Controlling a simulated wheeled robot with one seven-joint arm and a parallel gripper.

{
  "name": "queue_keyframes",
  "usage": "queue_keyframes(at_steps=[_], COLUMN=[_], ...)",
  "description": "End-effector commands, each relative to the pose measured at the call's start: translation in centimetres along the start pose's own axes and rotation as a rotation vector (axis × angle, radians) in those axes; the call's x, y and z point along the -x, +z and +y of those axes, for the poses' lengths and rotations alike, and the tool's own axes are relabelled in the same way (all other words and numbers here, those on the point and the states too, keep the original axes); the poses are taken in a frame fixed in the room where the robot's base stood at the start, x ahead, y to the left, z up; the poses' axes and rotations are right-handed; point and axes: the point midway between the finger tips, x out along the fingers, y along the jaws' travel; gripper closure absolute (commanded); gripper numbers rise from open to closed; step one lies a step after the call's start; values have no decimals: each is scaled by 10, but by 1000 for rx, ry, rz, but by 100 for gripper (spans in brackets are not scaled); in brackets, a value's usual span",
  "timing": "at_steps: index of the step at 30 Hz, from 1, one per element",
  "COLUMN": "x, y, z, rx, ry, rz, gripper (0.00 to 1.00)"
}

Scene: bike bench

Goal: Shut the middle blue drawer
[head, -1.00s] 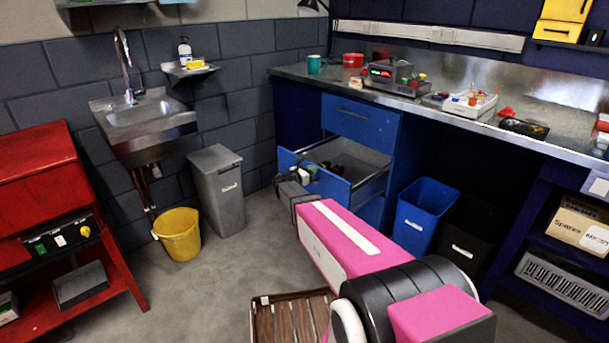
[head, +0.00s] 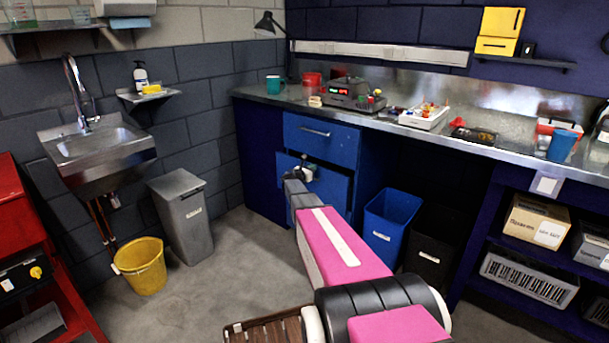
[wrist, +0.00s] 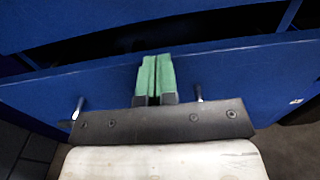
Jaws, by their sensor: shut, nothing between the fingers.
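The middle blue drawer (head: 333,190) is in the bench cabinet, below the shut top drawer. Its front stands slightly forward of the cabinet, so it is open by a small amount. In the wrist view the drawer front (wrist: 230,78) runs across the picture, with a dark gap above its top edge. My gripper (wrist: 156,60) is shut and empty, its green fingertips at the drawer front near the top edge; whether they touch cannot be told. Handle ends show on both sides of the gripper, which hides the handle's middle. In the head view my arm partly covers the drawer.
The top blue drawer (head: 320,139) is shut. A blue bin (head: 390,217) and a black bin (head: 432,246) stand right of the cabinet. A grey bin (head: 186,220) and a yellow bucket (head: 142,266) stand left, with bare floor between them and my arm.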

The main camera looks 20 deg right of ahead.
Motion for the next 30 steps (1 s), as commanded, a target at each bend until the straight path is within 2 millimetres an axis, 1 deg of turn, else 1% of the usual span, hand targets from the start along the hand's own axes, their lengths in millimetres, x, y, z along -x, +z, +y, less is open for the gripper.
queue_keyframes(at_steps=[1, 4, 11, 24, 28, 30], x=[-8, -18, -27, -26, -18, -9], y=[0, 0, 0, 0, 0, 0], z=[1, 1, 0, 0, -1, -1], rx=[0, 0, 0, 0, 0, 0], ry=[0, -1, 0, 0, 0, 1], rz=[0, 0, 0, 0, 0, 0], gripper=[100, 100, 100, 100, 100, 100])
